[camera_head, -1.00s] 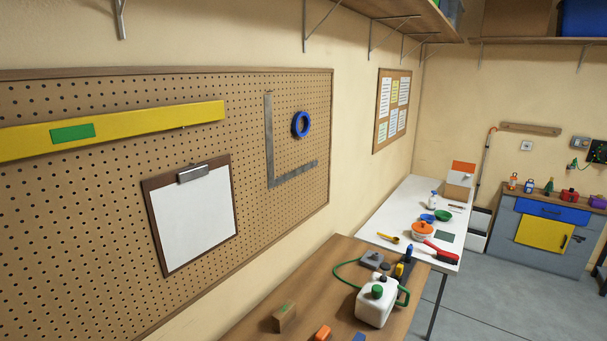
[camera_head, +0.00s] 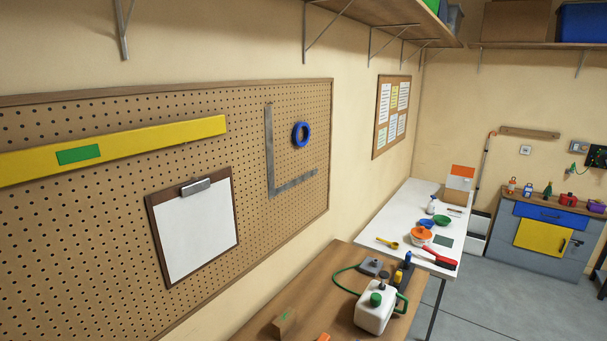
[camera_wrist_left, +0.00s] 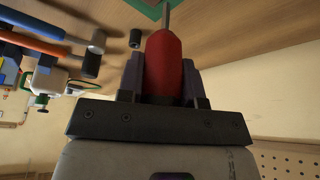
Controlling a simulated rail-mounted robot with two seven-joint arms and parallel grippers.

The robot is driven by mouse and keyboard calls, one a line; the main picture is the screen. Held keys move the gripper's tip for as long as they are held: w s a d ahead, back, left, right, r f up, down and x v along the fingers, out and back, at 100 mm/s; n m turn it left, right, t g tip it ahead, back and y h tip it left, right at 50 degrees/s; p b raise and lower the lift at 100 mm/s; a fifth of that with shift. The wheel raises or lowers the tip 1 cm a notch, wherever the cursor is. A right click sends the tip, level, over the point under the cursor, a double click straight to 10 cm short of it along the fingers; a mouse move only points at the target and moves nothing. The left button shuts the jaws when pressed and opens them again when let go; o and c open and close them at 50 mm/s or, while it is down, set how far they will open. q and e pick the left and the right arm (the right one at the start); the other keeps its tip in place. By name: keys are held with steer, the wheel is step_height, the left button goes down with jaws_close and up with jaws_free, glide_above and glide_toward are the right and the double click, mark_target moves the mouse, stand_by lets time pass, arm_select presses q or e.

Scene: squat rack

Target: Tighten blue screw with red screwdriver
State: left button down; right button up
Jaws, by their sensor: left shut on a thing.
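My left gripper (camera_wrist_left: 162,82) is shut on a red screwdriver in the left wrist view. The red handle (camera_wrist_left: 165,66) sits between the two dark fingers, and its metal shaft (camera_wrist_left: 167,16) points to the top of the picture, towards a green patch (camera_wrist_left: 146,8) on a wooden surface. The tip is cut off or too small to make out. I cannot make out the blue screw in either view. No gripper shows in the head view, and my right gripper is in neither view.
A pegboard (camera_head: 120,225) hangs on the wall, with a clipboard (camera_head: 196,232) on it. A wooden bench (camera_head: 335,270) holds a white jug (camera_head: 374,310). A white table (camera_head: 400,222) stands behind. In the wrist view, tools with blue and orange handles (camera_wrist_left: 30,42) lie at the left.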

arm_select(q)
steer(key=shift+r+p, duration=1.95)
steer(key=shift+r, duration=1.4)
